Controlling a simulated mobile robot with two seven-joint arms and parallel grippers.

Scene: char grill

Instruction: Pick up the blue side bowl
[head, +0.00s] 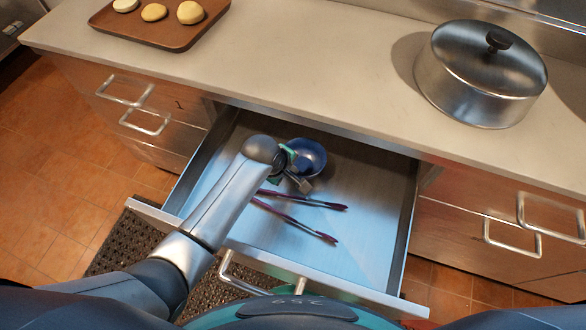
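The small blue bowl (309,154) sits in the open drawer (365,237), near its back left part. My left gripper (301,176) is reached down into the drawer at the bowl's near left side and overlaps its edge in the picture. Its fingers are small and partly hidden by the wrist, so I cannot tell if they are open or touching the bowl. My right gripper is out of view.
Red-handled tongs (309,225) lie in the drawer below the gripper. A lidded steel pot (478,78) stands on the counter (309,65) at right. A brown tray (168,35) with several buns is at upper left. The drawer's right side is bare.

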